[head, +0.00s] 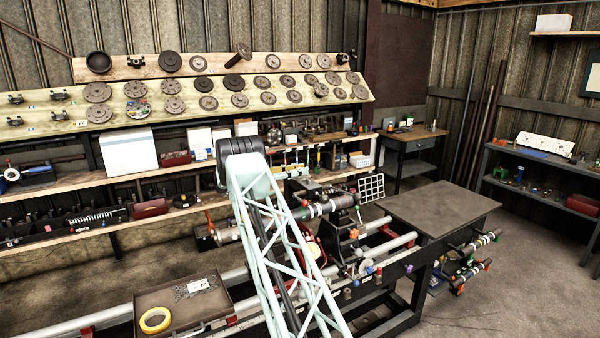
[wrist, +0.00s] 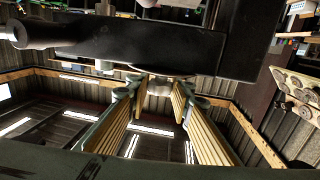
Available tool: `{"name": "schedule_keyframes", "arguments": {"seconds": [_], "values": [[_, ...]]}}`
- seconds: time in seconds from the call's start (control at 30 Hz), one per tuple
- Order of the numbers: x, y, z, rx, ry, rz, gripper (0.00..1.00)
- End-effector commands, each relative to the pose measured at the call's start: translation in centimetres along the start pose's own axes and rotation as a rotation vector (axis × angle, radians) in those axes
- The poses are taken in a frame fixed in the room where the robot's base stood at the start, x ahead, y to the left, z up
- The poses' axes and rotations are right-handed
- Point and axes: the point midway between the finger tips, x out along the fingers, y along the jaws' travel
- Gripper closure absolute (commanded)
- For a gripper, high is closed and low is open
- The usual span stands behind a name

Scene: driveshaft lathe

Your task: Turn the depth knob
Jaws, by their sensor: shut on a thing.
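My gripper (wrist: 157,96) shows in the wrist view, with two yellow-ribbed fingers closed around a small pale rounded part (wrist: 159,86). That part sits where the depth knob would be gripped, under a dark metal block (wrist: 150,42) of the machine, and the fingers partly hide it. In the head view my pale green lattice arm reaches over the lathe and hides my gripper and the knob. The lathe's silver rails (head: 394,246) run across the middle, with a shaft (head: 328,206) mounted above them.
A dark flat table (head: 440,207) stands to the right. Shelves with discs (head: 98,92) and parts line the back wall. Open floor (head: 520,290) lies at the lower right.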

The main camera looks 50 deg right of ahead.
Motion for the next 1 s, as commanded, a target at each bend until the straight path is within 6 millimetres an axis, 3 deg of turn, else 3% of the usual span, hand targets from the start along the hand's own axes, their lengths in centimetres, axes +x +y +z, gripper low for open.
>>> {"name": "schedule_keyframes", "arguments": {"seconds": [1.0], "values": [[0.03, 0.00, 0.09, 0.000, 0.000, 0.151, 0.90]]}}
